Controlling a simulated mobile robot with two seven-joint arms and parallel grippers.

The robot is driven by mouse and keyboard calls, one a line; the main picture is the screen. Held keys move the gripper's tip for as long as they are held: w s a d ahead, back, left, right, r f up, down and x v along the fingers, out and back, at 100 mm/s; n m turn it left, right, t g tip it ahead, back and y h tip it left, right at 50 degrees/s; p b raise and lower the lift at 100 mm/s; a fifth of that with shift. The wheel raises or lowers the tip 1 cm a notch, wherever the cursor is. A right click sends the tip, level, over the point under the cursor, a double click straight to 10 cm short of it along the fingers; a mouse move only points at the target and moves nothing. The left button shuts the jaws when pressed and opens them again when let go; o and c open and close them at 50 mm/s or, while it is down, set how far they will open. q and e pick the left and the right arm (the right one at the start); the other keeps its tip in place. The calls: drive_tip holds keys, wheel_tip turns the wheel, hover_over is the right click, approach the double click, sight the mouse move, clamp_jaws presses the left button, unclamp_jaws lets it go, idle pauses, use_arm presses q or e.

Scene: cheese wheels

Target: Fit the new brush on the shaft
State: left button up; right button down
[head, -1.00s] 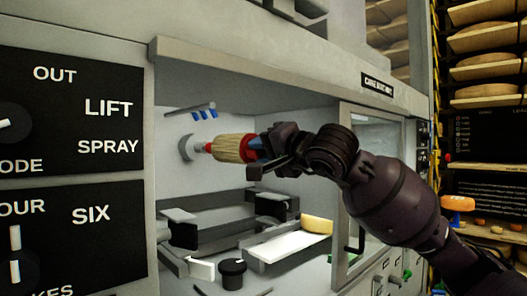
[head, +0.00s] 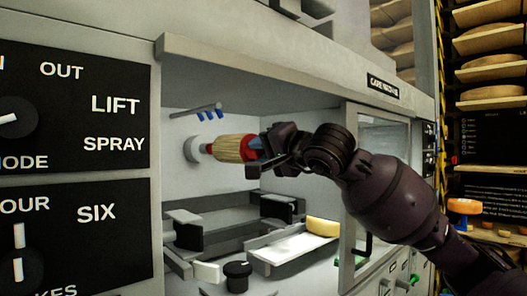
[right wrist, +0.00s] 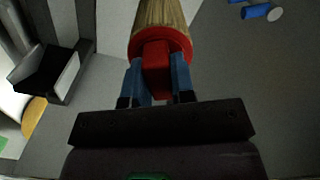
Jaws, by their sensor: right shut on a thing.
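The brush (head: 232,148), with tan bristles and red ends, is held level inside the open machine bay. It also shows in the right wrist view (right wrist: 162,15). My right gripper (head: 257,148) is shut on its red end tab; its blue fingers (right wrist: 158,78) sit on both sides of the tab. My left gripper is out of view.
Blue pegs on a bar (head: 208,112) are just above the brush. Below are a dark tray, a white plate (head: 295,248), a yellow cheese piece (head: 323,227) and a black knob (head: 237,274). The bay's glass door (head: 375,165) is close to my right arm.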

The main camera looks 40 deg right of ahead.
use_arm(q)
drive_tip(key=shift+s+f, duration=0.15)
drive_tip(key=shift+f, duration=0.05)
use_arm(e)
drive_tip(key=shift+w, duration=0.25)
drive_tip(key=c, duration=0.9)
unclamp_jaws()
drive_tip(key=shift+f, duration=0.1)
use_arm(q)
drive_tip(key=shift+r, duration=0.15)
use_arm(e)
drive_tip(key=shift+s, duration=0.2)
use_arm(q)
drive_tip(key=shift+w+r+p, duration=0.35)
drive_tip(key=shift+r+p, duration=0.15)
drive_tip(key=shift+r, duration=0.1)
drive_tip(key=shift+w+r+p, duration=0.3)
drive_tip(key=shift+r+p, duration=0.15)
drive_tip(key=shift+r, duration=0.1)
use_arm(e)
drive_tip(key=s, duration=0.7)
drive_tip(key=s+d, duration=0.1)
drive_tip(key=s, duration=0.2)
drive_tip(key=shift+s, duration=0.25)
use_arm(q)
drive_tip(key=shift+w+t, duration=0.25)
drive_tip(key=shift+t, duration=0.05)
use_arm(e)
drive_tip(key=shift+a, duration=0.1)
